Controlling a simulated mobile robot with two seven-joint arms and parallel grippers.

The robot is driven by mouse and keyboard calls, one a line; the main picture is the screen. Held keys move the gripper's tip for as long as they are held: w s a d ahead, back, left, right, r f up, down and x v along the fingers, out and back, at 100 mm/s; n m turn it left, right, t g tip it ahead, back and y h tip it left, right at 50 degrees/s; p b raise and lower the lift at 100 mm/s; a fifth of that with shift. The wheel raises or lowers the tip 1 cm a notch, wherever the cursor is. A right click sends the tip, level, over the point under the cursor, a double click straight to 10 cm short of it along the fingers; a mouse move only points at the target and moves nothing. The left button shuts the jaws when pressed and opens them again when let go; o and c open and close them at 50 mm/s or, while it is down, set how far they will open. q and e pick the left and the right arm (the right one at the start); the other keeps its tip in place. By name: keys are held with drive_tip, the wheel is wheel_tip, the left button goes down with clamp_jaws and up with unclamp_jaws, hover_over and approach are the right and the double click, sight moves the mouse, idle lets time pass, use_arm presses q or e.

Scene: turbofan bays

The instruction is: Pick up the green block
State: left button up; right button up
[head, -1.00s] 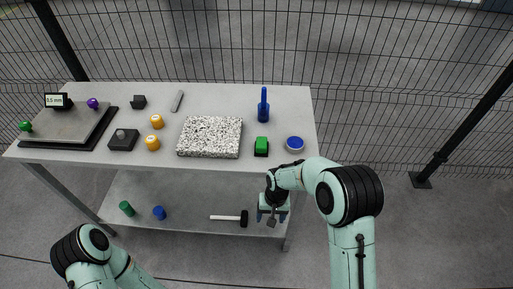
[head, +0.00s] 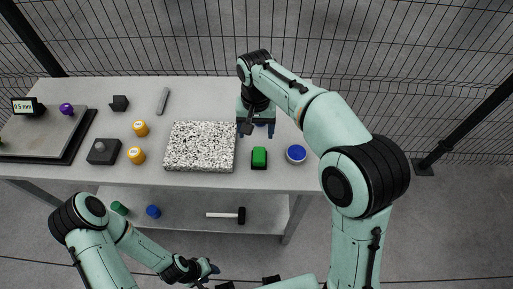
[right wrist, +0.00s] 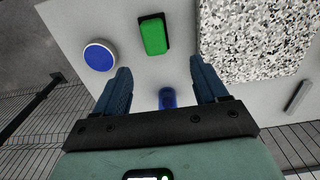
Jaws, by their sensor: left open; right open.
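The green block (head: 259,156) sits on a black base on the tabletop, between the speckled slab and a blue-topped round tin. It also shows in the right wrist view (right wrist: 154,37), beyond the fingertips. My right gripper (head: 257,130) is open and empty above the table, just behind the block in the head view. In the right wrist view the fingers (right wrist: 160,82) are spread apart, with a blue object (right wrist: 167,98) below between them. My left gripper (head: 208,269) is low in front of the table, away from the block.
The speckled slab (head: 200,145) lies left of the block, and the round tin (head: 296,154) lies right. Two yellow-orange rolls (head: 137,155), a dark block (head: 103,151) and a grey bar (head: 163,101) are further left. A hammer (head: 226,215) lies on the lower shelf.

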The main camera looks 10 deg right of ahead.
hover_over(259, 153)
drive_tip(key=f, duration=0.6)
drive_tip(key=shift+s+a+f+b, duration=0.1)
drive_tip(key=shift+s+a+b, duration=0.25)
drive_tip(key=shift+b, duration=0.05)
drive_tip(key=shift+w+f, duration=0.2)
drive_tip(key=shift+f, duration=0.3)
drive_tip(key=f, duration=0.4)
drive_tip(key=shift+d+f, duration=0.4)
drive_tip(key=c, duration=1.1)
